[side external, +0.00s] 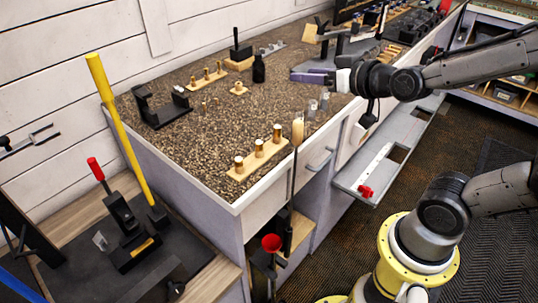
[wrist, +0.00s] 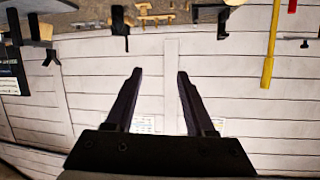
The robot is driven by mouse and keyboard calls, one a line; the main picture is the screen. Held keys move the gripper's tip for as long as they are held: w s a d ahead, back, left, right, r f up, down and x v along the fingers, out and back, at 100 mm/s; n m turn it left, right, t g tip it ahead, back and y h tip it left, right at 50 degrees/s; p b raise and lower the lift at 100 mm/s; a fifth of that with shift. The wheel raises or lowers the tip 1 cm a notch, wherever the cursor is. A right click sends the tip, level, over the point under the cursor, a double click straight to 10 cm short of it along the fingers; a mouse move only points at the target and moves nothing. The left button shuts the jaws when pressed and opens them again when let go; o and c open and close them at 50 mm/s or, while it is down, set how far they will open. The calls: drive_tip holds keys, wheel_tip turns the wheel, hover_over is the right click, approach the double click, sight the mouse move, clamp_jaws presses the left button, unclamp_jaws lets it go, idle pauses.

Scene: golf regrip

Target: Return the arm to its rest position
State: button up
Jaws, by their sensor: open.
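My gripper (side external: 300,76) shows in the side external view, held level over the right part of the speckled bench top, with its dark purple fingers pointing left. In the wrist view my gripper (wrist: 160,73) has its two dark fingers well apart. Nothing is between the fingers, and only the white plank wall (wrist: 230,110) lies behind them. My arm reaches in from the right side of the side external view. Its rest position is not marked in either view.
The bench top (side external: 215,140) carries a black cradle (side external: 160,108), wooden blocks with brass pieces (side external: 257,153), a black bottle (side external: 258,68) and small clear cylinders (side external: 312,108). A yellow shaft (side external: 120,120) leans at left. An open drawer (side external: 385,165) juts out below my arm. Dark floor (side external: 500,160) is clear at right.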

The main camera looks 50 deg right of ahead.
drive_tip(key=s+a+r+n+g+y, duration=0.1)
drive_tip(key=s+a+n+g+y, duration=0.1)
drive_tip(key=s+a, duration=0.3)
drive_tip(key=s+f+g, duration=0.2)
drive_tip(key=s+g, duration=0.1)
drive_tip(key=s, duration=0.3)
drive_tip(key=s+d+f+n+g, duration=0.1)
drive_tip(key=s+f+g, duration=0.2)
drive_tip(key=s, duration=0.3)
drive_tip(key=shift+s+f+g, duration=0.15)
drive_tip(key=shift+s+g, duration=0.15)
drive_tip(key=shift+s, duration=0.05)
